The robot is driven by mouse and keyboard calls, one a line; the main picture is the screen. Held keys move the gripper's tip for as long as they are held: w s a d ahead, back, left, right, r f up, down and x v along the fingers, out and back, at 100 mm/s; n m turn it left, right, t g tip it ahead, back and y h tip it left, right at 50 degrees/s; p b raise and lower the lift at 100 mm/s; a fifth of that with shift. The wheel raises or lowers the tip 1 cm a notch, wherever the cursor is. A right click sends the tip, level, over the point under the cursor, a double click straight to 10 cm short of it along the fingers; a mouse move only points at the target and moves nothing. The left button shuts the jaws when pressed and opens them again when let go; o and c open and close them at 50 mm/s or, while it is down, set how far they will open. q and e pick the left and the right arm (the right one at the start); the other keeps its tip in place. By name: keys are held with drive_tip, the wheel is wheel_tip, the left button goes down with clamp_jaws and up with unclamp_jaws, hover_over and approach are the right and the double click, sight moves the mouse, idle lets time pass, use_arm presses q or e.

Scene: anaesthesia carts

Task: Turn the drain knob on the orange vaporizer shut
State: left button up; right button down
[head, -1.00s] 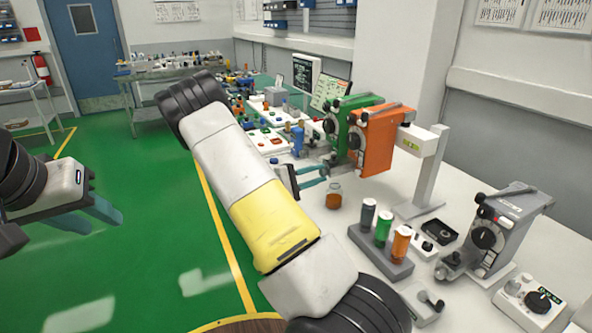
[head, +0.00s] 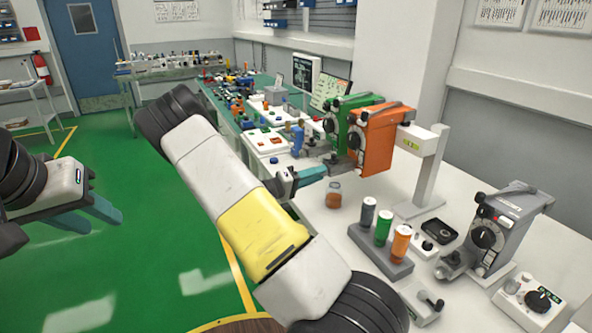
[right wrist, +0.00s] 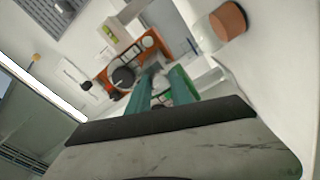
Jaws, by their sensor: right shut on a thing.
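The orange vaporizer (head: 378,142) hangs on a white stand beside a green vaporizer (head: 340,122). It also shows in the right wrist view (right wrist: 152,44), with its dark dial. Its grey drain part (head: 341,166) sticks out low at the front left. My right gripper (head: 325,169) is at this part, its teal fingers close together and shut on the small drain knob (right wrist: 152,70). The fingertips (right wrist: 160,78) largely hide the knob, so its turn angle cannot be read. My left gripper (head: 104,218) is open and empty, over the green floor at the left.
A small jar with orange liquid (head: 334,195) stands below the right gripper. A grey rack (head: 380,252) with three coloured bottles is nearer. A grey vaporizer (head: 497,230) stands at the right. The bench behind holds many small items.

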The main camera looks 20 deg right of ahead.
drive_tip(key=shift+a+m, duration=0.1)
drive_tip(key=shift+m, duration=0.3)
drive_tip(key=c, duration=1.1)
unclamp_jaws()
drive_tip(key=shift+c, duration=0.2)
drive_tip(key=a, duration=0.7)
drive_tip(key=shift+s+a+f, duration=0.3)
drive_tip(key=shift+s+a, duration=0.05)
drive_tip(key=shift+s, duration=0.1)
